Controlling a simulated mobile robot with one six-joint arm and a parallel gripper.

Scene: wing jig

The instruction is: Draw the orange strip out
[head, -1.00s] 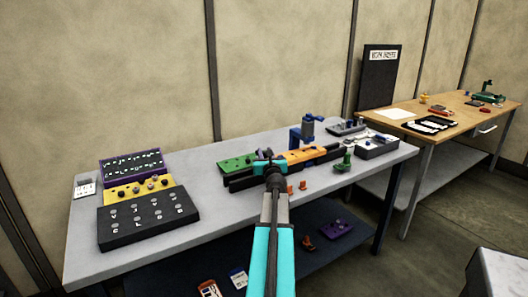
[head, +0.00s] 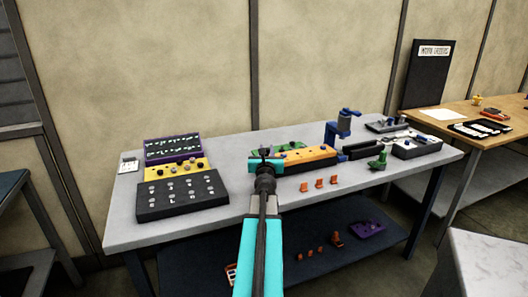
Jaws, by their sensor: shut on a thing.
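The orange strip (head: 312,155) lies lengthwise near the middle of the grey bench, its right end left of the blue clamp (head: 338,130). A dark channel (head: 362,150) stands open to the right of that end. A green strip (head: 292,146) shows behind the orange one, partly covered. My gripper (head: 265,163) is at the orange strip's left end and is shut on it. The fingertips and the gripped end are largely hidden by my wrist. I cannot tell whether the strip still touches the channel.
Small orange blocks (head: 319,183) stand along the bench's front edge. A green part (head: 378,161) and a grey tray (head: 415,148) are at the right. Yellow (head: 178,169) and black (head: 182,195) panels are at the left. Bare bench top (head: 130,220) shows at the front left.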

